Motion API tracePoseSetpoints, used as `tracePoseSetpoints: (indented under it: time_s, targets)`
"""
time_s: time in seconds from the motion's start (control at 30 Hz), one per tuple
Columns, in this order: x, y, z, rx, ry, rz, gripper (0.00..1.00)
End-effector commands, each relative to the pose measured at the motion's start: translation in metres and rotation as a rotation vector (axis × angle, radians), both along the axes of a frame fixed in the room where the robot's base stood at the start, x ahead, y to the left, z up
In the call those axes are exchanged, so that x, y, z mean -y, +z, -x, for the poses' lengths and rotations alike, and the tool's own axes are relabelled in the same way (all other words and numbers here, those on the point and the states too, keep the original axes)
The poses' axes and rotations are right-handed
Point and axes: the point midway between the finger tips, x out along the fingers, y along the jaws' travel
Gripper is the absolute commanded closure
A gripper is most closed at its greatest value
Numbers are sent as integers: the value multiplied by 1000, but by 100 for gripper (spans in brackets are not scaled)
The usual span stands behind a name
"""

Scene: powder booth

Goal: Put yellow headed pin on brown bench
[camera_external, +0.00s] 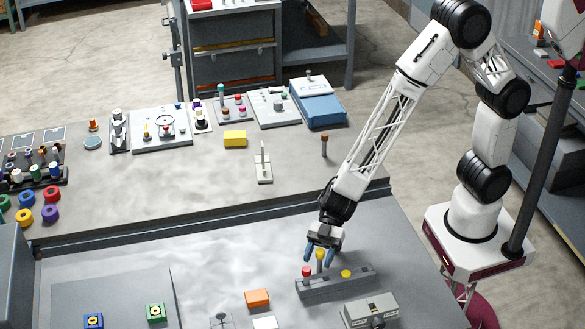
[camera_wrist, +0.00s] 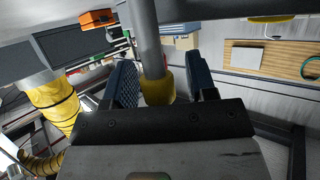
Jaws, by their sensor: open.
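A yellow-headed pin (camera_external: 320,254) stands upright in a dark grey slotted block (camera_external: 322,290) on the near grey table. My gripper (camera_external: 320,256) reaches down over it, its blue fingers open on either side of the head. In the wrist view the pin's yellow head (camera_wrist: 158,88) and grey shaft (camera_wrist: 146,40) show between the open fingers (camera_wrist: 163,82); I cannot tell whether a finger touches it. A second, lower yellow head (camera_external: 346,273) and a red-headed pin (camera_external: 306,271) are in the same block. The brown bench (camera_external: 200,180) lies behind the near table, with a broad bare stretch.
An orange block (camera_external: 257,298) and a grey box-like device (camera_external: 371,309) are near the slotted block. On the bench stand a white upright fixture (camera_external: 263,168), a brown-topped peg (camera_external: 324,147) and a yellow block (camera_external: 235,139). Coloured rings (camera_external: 50,213) are at its left.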

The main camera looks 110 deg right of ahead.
Motion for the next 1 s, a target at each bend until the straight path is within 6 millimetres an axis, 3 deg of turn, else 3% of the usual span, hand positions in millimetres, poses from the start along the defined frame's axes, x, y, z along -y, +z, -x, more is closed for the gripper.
tracePoseSetpoints:
  time_s: [0.37,1.0]
  targets:
    - [10,8,7,0,-1,0,48]
    - [72,41,55,0,-2,-1,48]
